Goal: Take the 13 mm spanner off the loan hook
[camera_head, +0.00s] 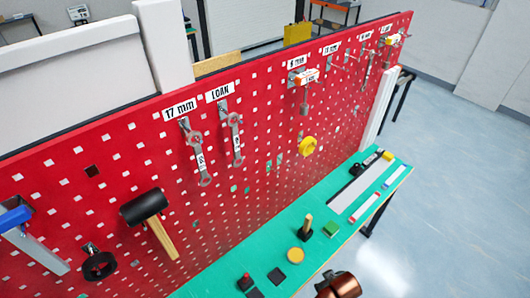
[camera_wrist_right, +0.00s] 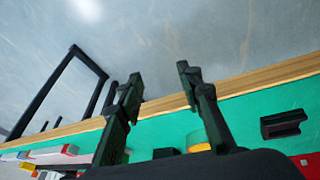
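The loan hook (camera_head: 223,104) is under the "LOAN" label on the red pegboard in the head view. One spanner (camera_head: 236,142) hangs from it, ring end up, with a small tag whose print is too small to read. Another spanner (camera_head: 199,160) hangs beside it on the left, under the "17 mm" label. My right gripper (camera_wrist_right: 160,75) shows in the right wrist view with its two dark fingers apart and nothing between them. It is over the bench edge, and no spanner shows in that view. My left gripper is not in view.
The red pegboard (camera_head: 120,130) holds a black mallet (camera_head: 146,207) at left and more labelled hooks at right. The green bench top (camera_head: 345,232) below carries a yellow disc (camera_head: 296,255), a wooden-handled tool (camera_head: 306,228) and several small items. Floor is open at right.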

